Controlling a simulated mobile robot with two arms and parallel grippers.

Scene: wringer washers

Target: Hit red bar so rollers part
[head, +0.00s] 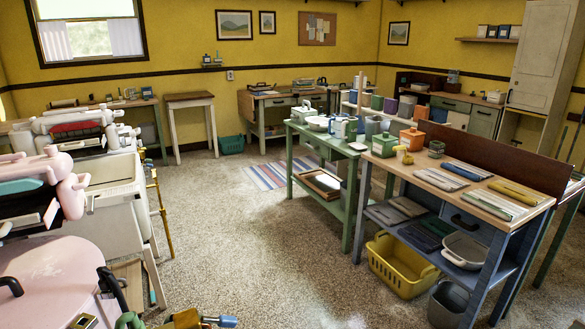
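A red bar (76,128) lies across the top of the white wringer (52,120) on a washer at the left, in the head view. A nearer pink wringer (66,190) at the left edge carries a teal bar (20,186) and stands by a round pink lid (50,275). The roller gaps are too small or hidden to judge. I can make out neither of my grippers. A part with gold sections and a blue tip (226,321) shows at the bottom edge; I cannot tell what it belongs to.
A white tub (112,190) stands below the white wringer, with a brass upright (160,212) beside it. A green table (297,155) and a blue-legged bench (490,250) stand at the right. The speckled floor (230,225) between is open.

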